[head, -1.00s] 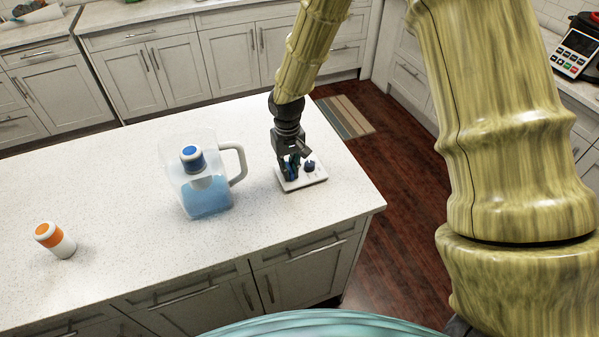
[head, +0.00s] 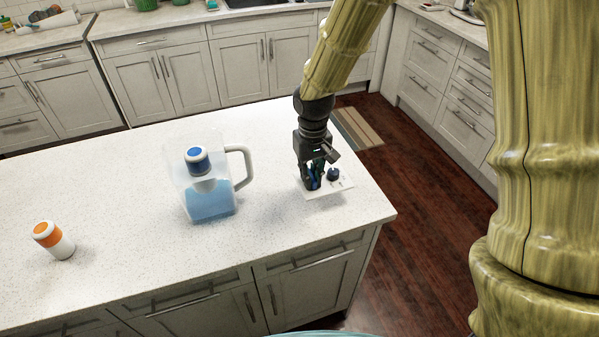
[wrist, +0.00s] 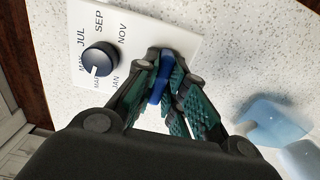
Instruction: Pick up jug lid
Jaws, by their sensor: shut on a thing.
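The jug lid (head: 343,184) is a white plate with a dark blue knob (head: 333,174) and a blue grip. In the wrist view the lid (wrist: 150,42) shows month letters around its knob (wrist: 99,59). My gripper (head: 313,182) is shut on the lid's blue grip (wrist: 160,82), which sits between the green-padded fingers. The lid appears to be a little above the counter, near its right end. The clear jug (head: 211,203) stands to the left, with blue liquid, a white handle and a blue-and-white piece inside its top.
A white bottle with an orange band (head: 55,240) stands at the left of the speckled counter (head: 120,215). The counter's right edge is close beside the lid. Wood floor and a striped mat (head: 358,129) lie beyond.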

